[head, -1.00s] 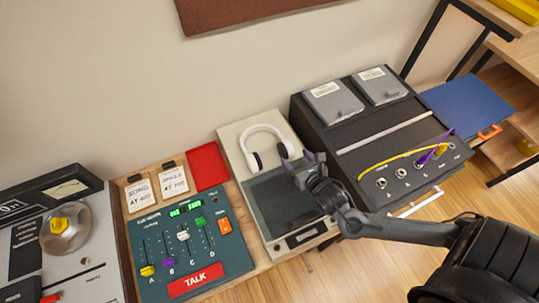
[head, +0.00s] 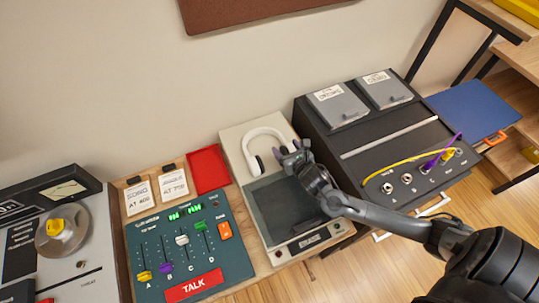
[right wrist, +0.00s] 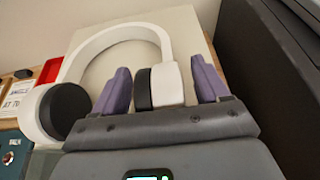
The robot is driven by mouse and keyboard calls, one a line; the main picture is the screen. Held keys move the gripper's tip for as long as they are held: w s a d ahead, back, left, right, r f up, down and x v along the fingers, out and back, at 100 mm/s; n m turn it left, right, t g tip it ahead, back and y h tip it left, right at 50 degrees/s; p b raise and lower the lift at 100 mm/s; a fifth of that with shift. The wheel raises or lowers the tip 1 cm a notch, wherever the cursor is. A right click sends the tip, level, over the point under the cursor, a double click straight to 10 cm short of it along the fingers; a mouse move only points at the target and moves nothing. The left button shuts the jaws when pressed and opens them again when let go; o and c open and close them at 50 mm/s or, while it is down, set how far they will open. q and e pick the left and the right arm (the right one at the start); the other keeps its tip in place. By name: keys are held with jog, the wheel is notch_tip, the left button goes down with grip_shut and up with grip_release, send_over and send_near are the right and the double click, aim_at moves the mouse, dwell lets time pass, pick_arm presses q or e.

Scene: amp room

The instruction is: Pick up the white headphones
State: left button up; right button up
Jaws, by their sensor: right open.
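The white headphones (head: 266,140) lie on the back part of a cream panel, with their band toward the wall and dark-padded ear cups toward the front. My right gripper (head: 291,150) is at the right ear cup. In the right wrist view the headphones (right wrist: 92,50) fill the upper left. My right gripper (right wrist: 168,90) is open there, with its purple-tipped fingers on either side of the right ear cup (right wrist: 168,84). Whether the fingers touch the cup cannot be told. The left ear cup (right wrist: 55,110) is outside the fingers. My left gripper is not in view.
The cream panel (head: 232,140) has a dark glass plate (head: 285,212) in front. A tall black box (head: 350,140) with sockets and cables stands close on the right. A teal fader console (head: 185,250) and a red pad (head: 208,168) are on the left.

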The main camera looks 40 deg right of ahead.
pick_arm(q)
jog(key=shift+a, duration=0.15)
pick_arm(e)
jog(key=c, duration=1.2)
